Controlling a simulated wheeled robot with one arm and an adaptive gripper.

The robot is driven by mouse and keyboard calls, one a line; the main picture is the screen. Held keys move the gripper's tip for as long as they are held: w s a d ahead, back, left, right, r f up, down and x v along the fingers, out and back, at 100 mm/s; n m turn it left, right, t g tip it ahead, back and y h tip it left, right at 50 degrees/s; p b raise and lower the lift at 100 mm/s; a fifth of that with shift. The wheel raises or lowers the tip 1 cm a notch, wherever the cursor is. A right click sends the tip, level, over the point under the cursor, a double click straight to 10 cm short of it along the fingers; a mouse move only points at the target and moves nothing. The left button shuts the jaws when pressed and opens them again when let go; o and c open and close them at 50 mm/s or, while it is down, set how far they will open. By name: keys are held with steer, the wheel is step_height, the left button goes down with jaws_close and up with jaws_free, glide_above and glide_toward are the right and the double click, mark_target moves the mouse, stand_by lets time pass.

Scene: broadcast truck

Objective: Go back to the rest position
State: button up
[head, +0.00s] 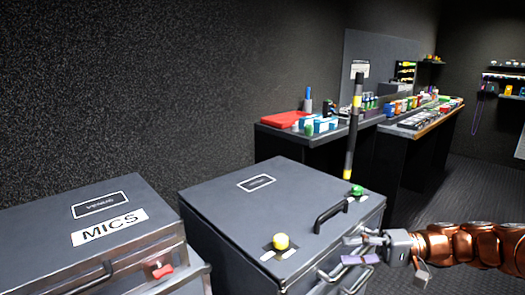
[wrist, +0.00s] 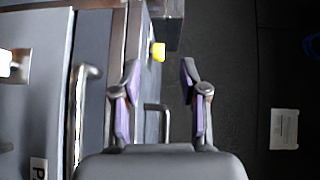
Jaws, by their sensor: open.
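My gripper (head: 352,250) is at the front right of the grey case in the middle (head: 235,207), beside the case's front handles. In the wrist view my gripper (wrist: 160,75) has its two purple-padded fingers apart, with nothing between the pads. A yellow knob (wrist: 158,52) shows beyond the fingers, and a metal handle (wrist: 165,122) lies below, partly hidden by the gripper body. My copper-coloured arm reaches in from the right in the head view. I cannot tell from these frames whether a finger touches a handle.
A case labelled MICS (head: 60,233) with a red latch (head: 158,270) stands at the left. Cluttered benches (head: 395,130) line the back. Dark floor is open at right.

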steer(key=s+a+r+n+g+h+p, duration=0.1)
steer(key=s+a+r+g+h+p, duration=0.1)
steer(key=s+a+r+h+p, duration=0.35)
steer(key=s+a+r+n+g+h+p, duration=0.1)
steer(key=s+a+r+g+h+p, duration=0.2)
steer(key=s+a, duration=0.45)
steer(key=s+d+r+m+t+h+p, duration=0.1)
steer(key=s+d+h+p, duration=0.3)
steer(key=s, duration=0.4)
steer(key=s+d+r+t+h+p, duration=0.1)
steer(key=s+d+r+h+p, duration=0.2)
steer(key=s+d+p, duration=0.4)
steer(key=shift+s+r+m+t+h+p, duration=0.35)
steer(key=shift+s+m+h+p, duration=0.1)
steer(key=shift+h+p, duration=0.35)
